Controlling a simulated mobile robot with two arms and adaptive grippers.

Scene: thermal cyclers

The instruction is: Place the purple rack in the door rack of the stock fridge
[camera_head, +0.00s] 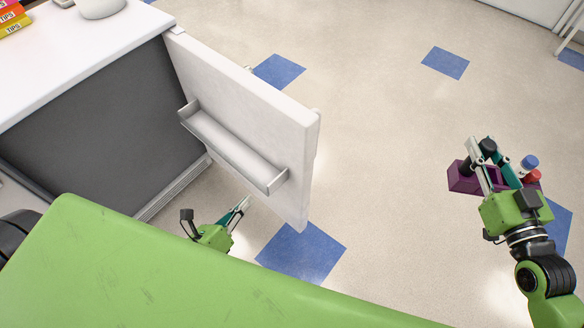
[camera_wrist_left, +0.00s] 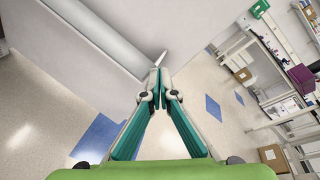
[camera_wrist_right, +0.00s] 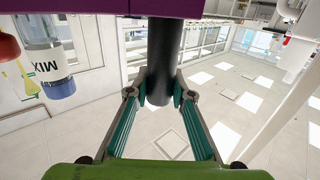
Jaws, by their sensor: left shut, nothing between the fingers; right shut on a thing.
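The purple rack (camera_head: 458,180) is at the right of the head view, above the floor. It carries a blue-capped tube (camera_head: 529,162) and a red-capped item (camera_head: 533,176). My right gripper (camera_head: 481,143) is shut on the rack's black post (camera_wrist_right: 163,60); the rack body (camera_wrist_right: 110,8) crosses the top of the right wrist view. The door rack (camera_head: 232,148) is an empty pale trough on the inner face of the open fridge door (camera_head: 255,100). My left gripper (camera_head: 239,209) is shut and empty, below the door's lower edge. Its fingertips (camera_wrist_left: 160,78) meet near the door in the left wrist view.
A green surface (camera_head: 150,265) fills the lower left. Open floor lies between the door and my right gripper.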

